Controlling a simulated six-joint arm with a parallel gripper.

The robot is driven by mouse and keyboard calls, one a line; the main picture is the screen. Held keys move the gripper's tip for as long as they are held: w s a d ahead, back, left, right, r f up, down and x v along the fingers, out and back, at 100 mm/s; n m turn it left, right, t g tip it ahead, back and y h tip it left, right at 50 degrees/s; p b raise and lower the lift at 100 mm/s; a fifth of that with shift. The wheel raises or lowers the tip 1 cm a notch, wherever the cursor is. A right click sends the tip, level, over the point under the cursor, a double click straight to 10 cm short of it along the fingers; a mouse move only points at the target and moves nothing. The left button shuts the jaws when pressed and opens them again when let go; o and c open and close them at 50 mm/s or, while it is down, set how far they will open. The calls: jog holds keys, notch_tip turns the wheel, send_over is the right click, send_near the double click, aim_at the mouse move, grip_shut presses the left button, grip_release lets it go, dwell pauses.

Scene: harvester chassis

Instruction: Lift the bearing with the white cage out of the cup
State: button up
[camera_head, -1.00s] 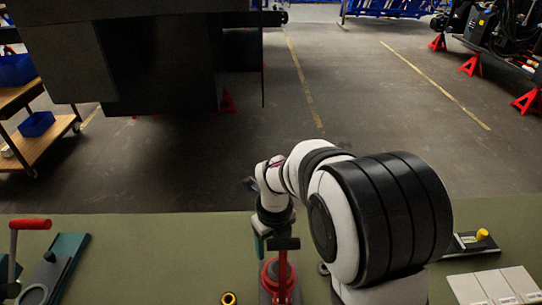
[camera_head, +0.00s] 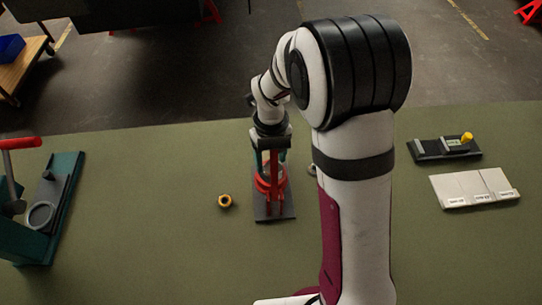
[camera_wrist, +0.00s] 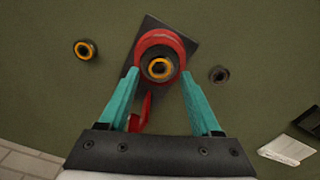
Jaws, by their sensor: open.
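The red cup (camera_wrist: 140,52) stands on a dark base plate (camera_wrist: 184,40) in the wrist view. A bearing (camera_wrist: 160,68) sits inside the cup; its visible ring looks orange-yellow, and I cannot make out a white cage. I cannot tell how far above the bearing the fingertips are.
A loose orange-ringed bearing (camera_wrist: 85,50) lies left of the cup, and a dark ring (camera_wrist: 219,74) lies right. A teal fixture with a red handle (camera_head: 20,143) stands far left. A black fixture with a yellow knob (camera_head: 445,149) and pale tray (camera_head: 474,188) lie right.

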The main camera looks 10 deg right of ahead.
jog(key=shift+f, duration=0.6)
jog(key=shift+r, duration=0.1)
grip_shut()
dwell(0.3)
dwell(0.6)
jog(key=c, duration=1)
grip_release()
jog(key=o, duration=0.5)
